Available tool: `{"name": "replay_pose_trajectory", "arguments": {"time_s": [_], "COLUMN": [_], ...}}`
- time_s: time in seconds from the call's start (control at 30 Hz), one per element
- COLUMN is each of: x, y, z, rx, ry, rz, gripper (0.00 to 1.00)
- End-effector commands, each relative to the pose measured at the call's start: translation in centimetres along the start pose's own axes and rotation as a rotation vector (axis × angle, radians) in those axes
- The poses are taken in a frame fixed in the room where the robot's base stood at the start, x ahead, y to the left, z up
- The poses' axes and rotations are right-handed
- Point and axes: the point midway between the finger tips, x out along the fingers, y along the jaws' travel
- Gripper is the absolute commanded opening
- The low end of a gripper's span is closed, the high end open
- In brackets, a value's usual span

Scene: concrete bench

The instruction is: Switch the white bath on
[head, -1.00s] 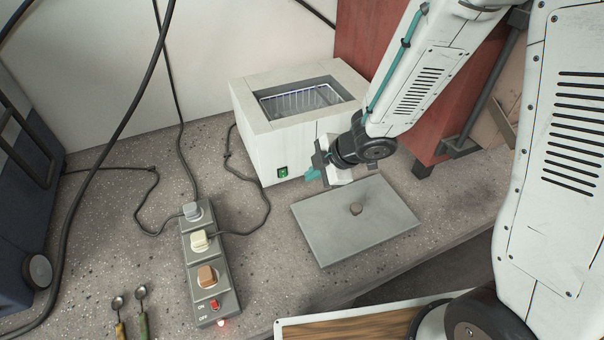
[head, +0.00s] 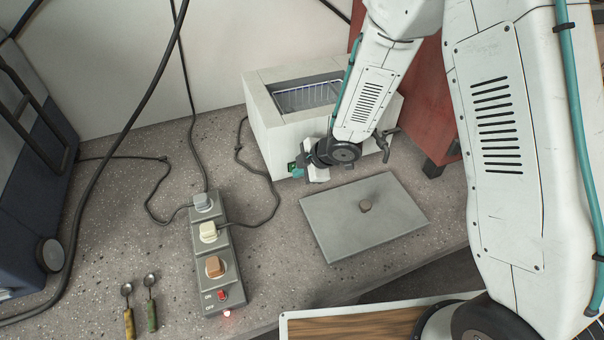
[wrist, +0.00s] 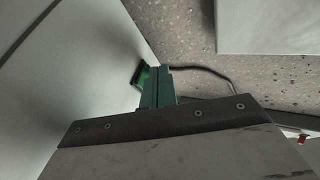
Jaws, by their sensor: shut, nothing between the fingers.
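The white bath (head: 270,141) stands at the back of the bench, open on top, with a wire rack inside. In the wrist view the closed fingers (wrist: 158,86) lie side by side.
A grey lid (head: 340,222) with a knob lies flat in front of the bath. A power strip (head: 236,288) with several plugs and a glowing red light lies left of it. Two spoons (head: 151,300) lie at the front left. Cables cross the bench.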

Motion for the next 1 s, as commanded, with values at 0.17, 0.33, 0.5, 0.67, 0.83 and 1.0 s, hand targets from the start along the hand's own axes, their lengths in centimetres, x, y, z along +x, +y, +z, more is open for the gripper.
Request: {"name": "replay_pose_trajectory", "arguments": {"time_s": [0.17,0.33,0.5,0.67,0.83,1.0], "x": [0.0,0.7,0.9,0.9,0.6,-0.1], "y": [0.0,0.4,0.4,0.4,0.6,1.0], "z": [0.0,0.2,0.4,0.3,0.1,-0.2], "rx": [0.0,0.0,0.001,0.0,-0.001,-0.002], "ry": [0.0,0.0,0.0,0.0,0.001,0.002], "rz": [0.0,0.0,0.001,0.001,0.002,0.004], "gripper": [0.0,0.0,0.0,0.0,0.0,0.0]}}
